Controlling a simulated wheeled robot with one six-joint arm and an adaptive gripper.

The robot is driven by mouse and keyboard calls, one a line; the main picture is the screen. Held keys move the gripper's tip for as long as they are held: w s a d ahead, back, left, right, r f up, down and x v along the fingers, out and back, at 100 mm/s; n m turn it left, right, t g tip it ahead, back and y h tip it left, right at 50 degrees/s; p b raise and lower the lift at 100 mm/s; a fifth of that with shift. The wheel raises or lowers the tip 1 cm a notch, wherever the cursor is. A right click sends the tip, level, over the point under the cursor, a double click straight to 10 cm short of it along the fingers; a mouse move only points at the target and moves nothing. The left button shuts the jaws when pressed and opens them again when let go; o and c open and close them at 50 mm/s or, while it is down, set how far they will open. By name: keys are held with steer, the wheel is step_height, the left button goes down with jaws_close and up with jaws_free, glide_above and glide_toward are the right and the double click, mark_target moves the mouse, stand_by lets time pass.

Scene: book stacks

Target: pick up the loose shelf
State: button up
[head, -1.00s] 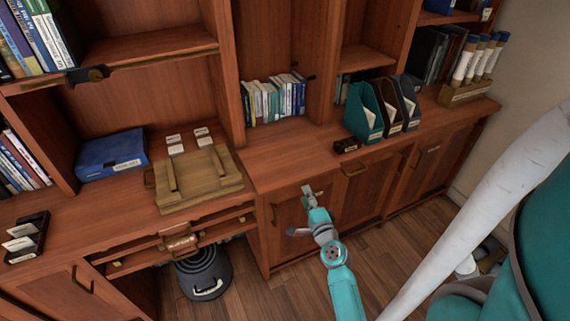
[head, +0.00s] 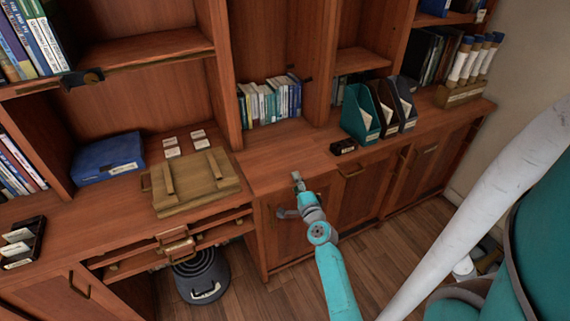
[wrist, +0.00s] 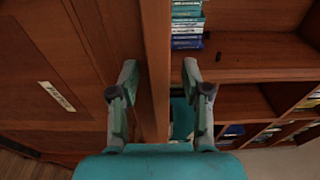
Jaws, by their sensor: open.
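A flat wooden board (head: 203,187) with two raised battens lies on the counter left of centre in the head view. It looks loose, but I cannot tell whether it is the loose shelf. A shelf board (head: 145,47) spans the upper left bay. My gripper (head: 298,179) is by the counter's front edge, right of the flat board and apart from it. In the wrist view, my gripper (wrist: 160,88) is open and empty, with the wooden counter edge (wrist: 156,60) showing between its fingers.
A blue box (head: 110,158) and several small white cards (head: 172,152) are on the counter behind the board. Magazine files (head: 362,115) and a small dark block (head: 343,147) stand to the right. Drawers and a dark bin (head: 203,272) are below. The counter middle is clear.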

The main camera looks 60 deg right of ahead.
jaws_close()
steer(key=shift+r, duration=0.25)
